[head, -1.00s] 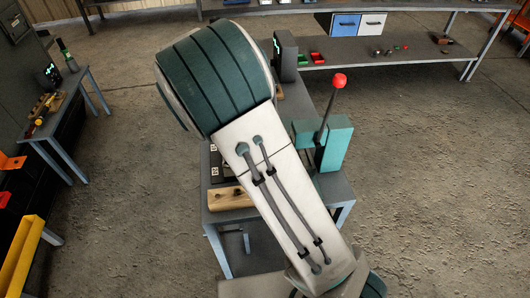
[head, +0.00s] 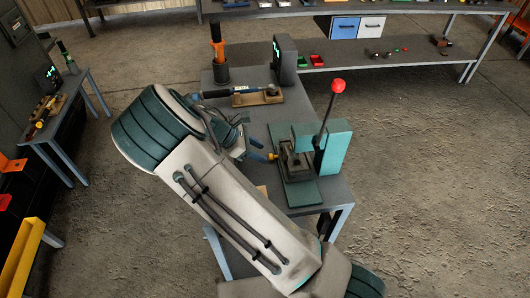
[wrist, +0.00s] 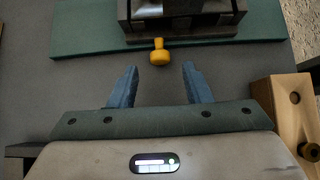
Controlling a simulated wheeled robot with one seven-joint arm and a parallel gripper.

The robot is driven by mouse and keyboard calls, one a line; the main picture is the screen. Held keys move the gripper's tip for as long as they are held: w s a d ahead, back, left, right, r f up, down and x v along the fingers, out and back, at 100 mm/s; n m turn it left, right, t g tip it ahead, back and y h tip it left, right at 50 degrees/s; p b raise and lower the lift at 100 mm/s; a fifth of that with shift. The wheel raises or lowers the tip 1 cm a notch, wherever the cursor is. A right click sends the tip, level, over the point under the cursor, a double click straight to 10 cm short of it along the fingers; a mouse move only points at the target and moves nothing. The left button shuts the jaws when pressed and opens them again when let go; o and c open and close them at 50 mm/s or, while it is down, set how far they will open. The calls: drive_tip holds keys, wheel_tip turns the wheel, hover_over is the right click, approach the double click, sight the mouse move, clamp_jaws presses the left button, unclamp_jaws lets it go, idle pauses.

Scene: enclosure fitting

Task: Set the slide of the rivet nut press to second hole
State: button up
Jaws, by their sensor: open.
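The teal rivet nut press (head: 333,150) stands on the grey bench, its lever with a red knob (head: 338,86) raised. Its dark slide (head: 294,166) sits low on the green base plate, with a yellow knob (head: 272,157) at its left end. In the wrist view the yellow knob (wrist: 160,57) sticks out from the dark slide block (wrist: 180,22) toward me. My gripper (wrist: 160,67) is open, its two blue fingers reaching toward the knob from either side, with clear gaps. In the head view my gripper (head: 261,150) is left of the knob. I cannot make out the slide's holes.
A wooden block with holes (wrist: 290,112) lies right of my gripper in the wrist view. Behind on the bench are a torque-wrench-like tool on a wooden rest (head: 258,98), a cup with an orange-handled tool (head: 220,72) and a dark display (head: 285,58).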

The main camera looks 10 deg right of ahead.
drive_tip(key=shift+x, duration=1.75)
clamp_jaws()
drive_tip(key=s+p, duration=0.1)
drive_tip(key=s, duration=0.4)
drive_tip(key=shift+r, duration=0.15)
drive_tip(key=shift+s, duration=0.65)
